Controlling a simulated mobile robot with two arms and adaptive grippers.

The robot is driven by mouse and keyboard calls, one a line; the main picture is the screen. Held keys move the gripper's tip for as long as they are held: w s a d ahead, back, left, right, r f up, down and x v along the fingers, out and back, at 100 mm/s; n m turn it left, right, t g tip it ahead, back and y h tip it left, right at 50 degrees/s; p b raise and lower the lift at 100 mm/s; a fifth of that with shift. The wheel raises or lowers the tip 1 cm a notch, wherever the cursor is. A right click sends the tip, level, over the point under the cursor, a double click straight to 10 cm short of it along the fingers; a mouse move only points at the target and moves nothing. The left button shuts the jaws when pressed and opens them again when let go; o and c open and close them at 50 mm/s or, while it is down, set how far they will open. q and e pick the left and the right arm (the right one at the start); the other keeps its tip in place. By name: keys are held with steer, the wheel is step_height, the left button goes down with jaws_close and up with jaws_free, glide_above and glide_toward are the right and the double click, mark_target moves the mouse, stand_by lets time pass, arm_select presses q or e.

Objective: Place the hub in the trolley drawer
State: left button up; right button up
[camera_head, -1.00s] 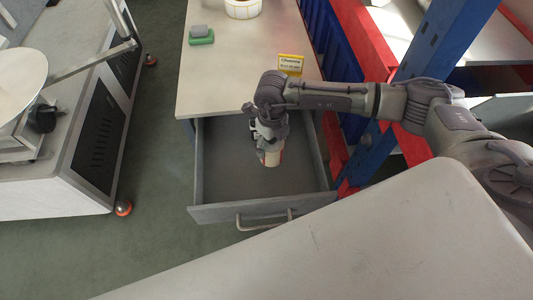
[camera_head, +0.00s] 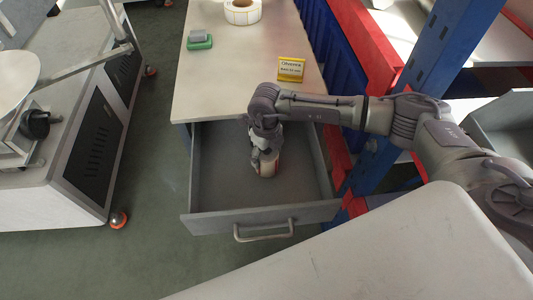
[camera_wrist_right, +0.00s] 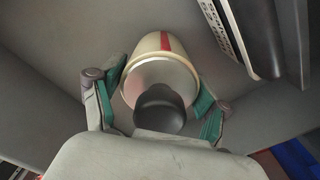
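The hub, a cream cylinder with a red stripe (camera_wrist_right: 151,44), sits between the green-padded fingers of my right gripper (camera_wrist_right: 160,97) in the right wrist view. The pads appear to press on its two sides. A dark round part covers the middle of its near end. In the head view the hub (camera_head: 268,170) is inside the open grey trolley drawer (camera_head: 215,185), below my right gripper (camera_head: 264,157). I cannot tell whether it touches the drawer floor, which also shows in the right wrist view (camera_wrist_right: 60,50). My left gripper is not in view.
The trolley top (camera_head: 225,90) holds a label roll (camera_head: 242,14), a green-based block (camera_head: 199,41) and a yellow sign (camera_head: 291,69). A blue and red rack (camera_head: 430,60) stands right. A machine (camera_head: 60,170) stands left. The drawer's left side looks clear.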

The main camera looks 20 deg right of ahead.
steer(key=o, duration=0.3)
steer(key=shift+o, duration=0.2)
steer(key=shift+r, duration=0.2)
step_height(320, 180, up, 12)
steer(key=shift+b, duration=0.8)
steer(key=shift+s+a+f, duration=0.1)
